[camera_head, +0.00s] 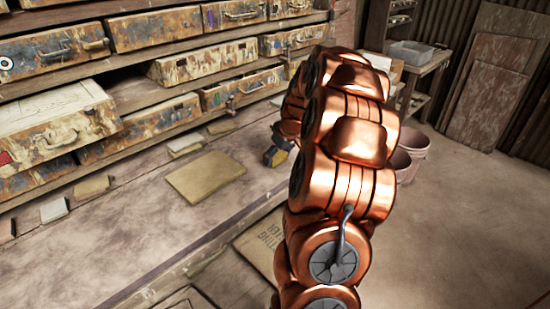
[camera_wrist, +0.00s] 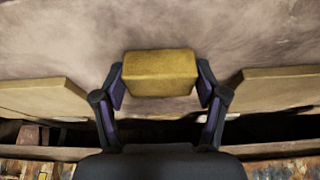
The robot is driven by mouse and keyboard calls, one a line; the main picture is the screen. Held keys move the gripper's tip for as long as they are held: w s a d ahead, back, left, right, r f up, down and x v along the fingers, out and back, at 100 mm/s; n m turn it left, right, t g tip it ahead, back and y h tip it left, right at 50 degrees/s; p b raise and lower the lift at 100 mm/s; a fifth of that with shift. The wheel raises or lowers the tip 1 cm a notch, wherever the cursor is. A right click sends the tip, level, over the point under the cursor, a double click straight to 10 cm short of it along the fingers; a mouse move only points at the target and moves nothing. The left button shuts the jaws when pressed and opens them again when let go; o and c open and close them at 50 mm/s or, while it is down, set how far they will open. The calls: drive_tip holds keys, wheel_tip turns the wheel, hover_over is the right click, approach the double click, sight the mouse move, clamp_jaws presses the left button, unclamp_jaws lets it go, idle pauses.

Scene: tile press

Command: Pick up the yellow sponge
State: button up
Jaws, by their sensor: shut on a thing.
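The yellow sponge (camera_wrist: 160,73) is a small block with rounded edges, centred in the wrist view. My gripper (camera_wrist: 161,84) has one dark finger at each side of it and is shut on it. Whether the sponge touches the worktop (camera_wrist: 130,25) or is held above it, I cannot tell. In the head view my copper arm hides most of the gripper (camera_head: 278,152), which is low over the bench, and the sponge is not clearly seen there.
A flat tan board (camera_head: 205,176) lies on the bench left of my arm. Small pale blocks (camera_head: 54,209) lie farther left. Shelves of worn, paint-stained drawers (camera_head: 160,32) line the back. A side table with a clear bin (camera_head: 411,53) and buckets (camera_head: 412,142) stand right of my arm.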

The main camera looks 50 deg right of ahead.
sight(277, 154)
drive_tip(key=shift+r+b, duration=0.6)
drive_tip(key=shift+r, duration=0.95)
drive_tip(key=shift+s+a+r, duration=0.1)
drive_tip(key=shift+r, duration=0.1)
drive_tip(key=s+a+b, duration=0.1)
drive_tip(key=s+a, duration=0.3)
drive_tip(key=a, duration=0.2)
drive_tip(key=s+a+r+b, duration=0.1)
drive_tip(key=s+a+b, duration=0.1)
drive_tip(key=s+a, duration=0.2)
drive_tip(key=a, duration=0.3)
drive_tip(key=shift+a+r, duration=0.25)
drive_tip(key=shift+a, duration=0.05)
drive_tip(key=shift+o, duration=1.4)
drive_tip(key=c, duration=0.3)
drive_tip(key=shift+a, duration=0.1)
drive_tip(key=shift+c, duration=0.3)
